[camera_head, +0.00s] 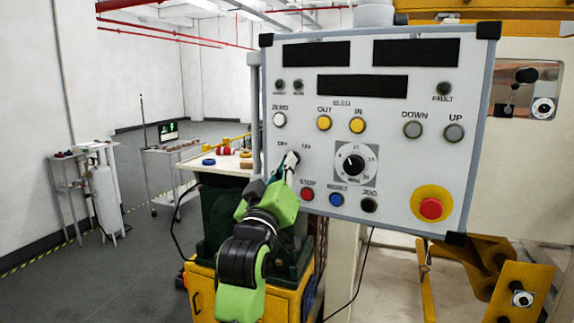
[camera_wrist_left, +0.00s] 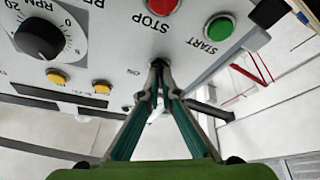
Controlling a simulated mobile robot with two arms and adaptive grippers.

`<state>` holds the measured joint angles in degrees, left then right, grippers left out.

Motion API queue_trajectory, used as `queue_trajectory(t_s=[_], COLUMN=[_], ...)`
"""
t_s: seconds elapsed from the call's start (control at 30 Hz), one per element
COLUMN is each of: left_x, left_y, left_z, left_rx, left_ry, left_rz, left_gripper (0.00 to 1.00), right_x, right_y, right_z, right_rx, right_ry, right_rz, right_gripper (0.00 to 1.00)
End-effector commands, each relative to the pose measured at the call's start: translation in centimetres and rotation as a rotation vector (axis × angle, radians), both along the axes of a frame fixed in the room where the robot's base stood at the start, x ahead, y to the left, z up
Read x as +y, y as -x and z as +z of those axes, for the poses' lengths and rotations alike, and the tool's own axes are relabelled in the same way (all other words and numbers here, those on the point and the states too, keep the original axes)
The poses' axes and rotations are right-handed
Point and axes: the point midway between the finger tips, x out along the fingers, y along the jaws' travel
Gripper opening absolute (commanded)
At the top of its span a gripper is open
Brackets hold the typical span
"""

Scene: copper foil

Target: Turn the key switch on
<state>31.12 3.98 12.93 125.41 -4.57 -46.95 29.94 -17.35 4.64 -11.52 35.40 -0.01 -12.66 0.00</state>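The key switch sits on the left part of the grey control panel (camera_head: 400,180), between small OFF and ON labels. My left gripper (camera_head: 291,160) reaches up to it from below, with its fingertips at the panel face. In the left wrist view the two fingers of my left gripper (camera_wrist_left: 158,66) come together at the switch, with a small dark part between the tips. The fingertips hide most of the key, so its angle cannot be read. The ON label shows just left of the tips there. My right gripper is not in view.
The red STOP button (camera_head: 307,194) and a black speed knob (camera_head: 354,164) are close to the left gripper. A green START button (camera_wrist_left: 220,28) shows in the wrist view. A red emergency button (camera_head: 431,208) is at the panel's lower right. A cart (camera_head: 172,151) stands behind.

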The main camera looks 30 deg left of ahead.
Motion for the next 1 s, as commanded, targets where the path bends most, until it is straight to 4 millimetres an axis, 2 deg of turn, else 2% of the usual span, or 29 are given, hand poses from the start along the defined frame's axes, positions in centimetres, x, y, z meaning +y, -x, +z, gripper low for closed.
queue_trajectory(t_s=[0.37, 1.0], left_x=[0.15, 0.51], left_y=[-0.10, -0.05], left_z=[-0.16, -0.07], left_rx=[0.023, 0.088], left_ry=[-0.182, -0.763], left_rz=[0.001, 0.003], left_gripper=[0.00, 0.00], right_x=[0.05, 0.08], right_y=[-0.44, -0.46], right_z=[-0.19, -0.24], right_rx=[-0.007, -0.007], right_ry=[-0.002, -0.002], right_rz=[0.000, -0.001], right_gripper=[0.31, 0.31])
